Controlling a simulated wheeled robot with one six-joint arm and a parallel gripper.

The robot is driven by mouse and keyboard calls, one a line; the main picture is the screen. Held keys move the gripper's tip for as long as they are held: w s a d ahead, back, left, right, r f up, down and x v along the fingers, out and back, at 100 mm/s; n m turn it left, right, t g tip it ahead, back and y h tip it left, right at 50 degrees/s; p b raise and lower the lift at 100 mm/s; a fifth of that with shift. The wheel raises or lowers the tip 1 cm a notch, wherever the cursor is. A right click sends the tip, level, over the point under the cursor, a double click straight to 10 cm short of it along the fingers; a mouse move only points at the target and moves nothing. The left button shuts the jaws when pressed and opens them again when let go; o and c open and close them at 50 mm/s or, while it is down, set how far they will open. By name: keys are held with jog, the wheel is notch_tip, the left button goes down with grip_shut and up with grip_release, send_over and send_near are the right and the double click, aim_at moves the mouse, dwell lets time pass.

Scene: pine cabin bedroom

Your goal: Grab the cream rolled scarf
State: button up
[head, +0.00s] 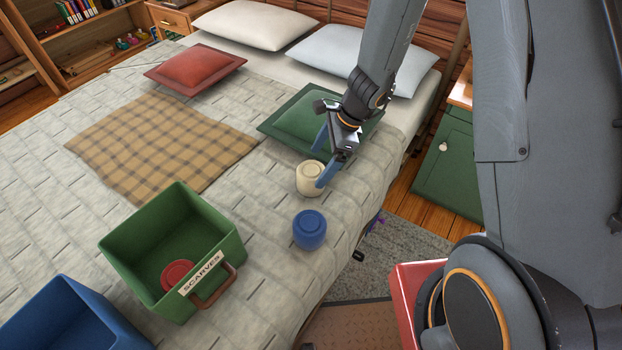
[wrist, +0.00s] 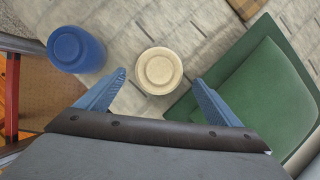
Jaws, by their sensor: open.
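The cream rolled scarf (head: 309,179) stands on the bed beside the green cushion, near the bed's right edge. In the wrist view the cream scarf (wrist: 159,70) lies just beyond the fingertips, roughly centred between them. My gripper (head: 325,160) is open and empty, with its blue fingers close to the scarf. In the wrist view my gripper (wrist: 158,80) shows its fingers spread to either side, wider than the scarf. I cannot tell whether a finger touches it.
A blue rolled scarf (head: 309,230) stands close by; it also shows in the wrist view (wrist: 76,49). The green cushion (head: 300,118) lies behind. A green box labelled SCARVES (head: 221,255) holds a red roll (head: 177,276). A blue box (head: 70,320) is at lower left.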

aim_at(316, 170)
jog(key=shift+x, duration=2.65)
jog(key=shift+s, duration=0.15)
jog(key=c, duration=1.2)
